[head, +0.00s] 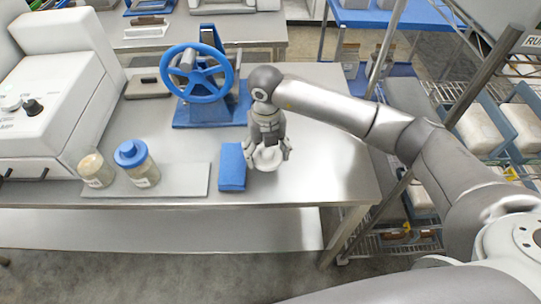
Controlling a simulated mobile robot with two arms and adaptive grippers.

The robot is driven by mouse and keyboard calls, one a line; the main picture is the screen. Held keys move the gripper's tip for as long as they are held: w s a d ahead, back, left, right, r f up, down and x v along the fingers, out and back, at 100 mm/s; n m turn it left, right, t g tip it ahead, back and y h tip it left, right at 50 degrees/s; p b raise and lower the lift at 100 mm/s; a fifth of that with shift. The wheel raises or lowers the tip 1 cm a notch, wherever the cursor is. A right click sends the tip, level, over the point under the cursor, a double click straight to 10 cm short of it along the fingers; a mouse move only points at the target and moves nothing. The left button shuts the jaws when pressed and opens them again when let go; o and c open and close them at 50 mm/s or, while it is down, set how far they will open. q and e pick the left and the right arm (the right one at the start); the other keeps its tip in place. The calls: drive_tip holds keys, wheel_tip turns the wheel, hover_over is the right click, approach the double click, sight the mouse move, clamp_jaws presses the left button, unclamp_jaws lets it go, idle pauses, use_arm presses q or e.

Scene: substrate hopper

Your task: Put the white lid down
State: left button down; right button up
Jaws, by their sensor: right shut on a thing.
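The white lid (267,159) is between the fingers of my right gripper (268,154). My right gripper points down and is shut on the lid, over the steel table just right of a blue folded cloth or block (232,167). The lid is low over the tabletop; I cannot tell whether it touches it. A jar without a lid (95,170) stands on a grey mat at the left, and a jar with a blue lid (138,165) stands beside it. My left gripper is not in view.
A blue handwheel device (199,75) stands at the back of the steel table (330,150). A white machine (55,100) stands at the left. The table right of my gripper is clear. A wire rack (500,90) with bins stands beyond the right edge.

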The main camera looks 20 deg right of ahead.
sight(271, 161)
drive_tip(key=shift+d+f, duration=0.2)
drive_tip(key=shift+d, duration=0.05)
drive_tip(key=f+p, duration=0.2)
drive_tip(key=f, duration=0.1)
drive_tip(key=shift+d, duration=0.3)
drive_tip(key=shift+f, duration=0.35)
drive_tip(key=shift+w+f, duration=0.1)
drive_tip(key=shift+f, duration=0.15)
drive_tip(key=o, duration=0.8)
drive_tip(key=shift+c, duration=0.2)
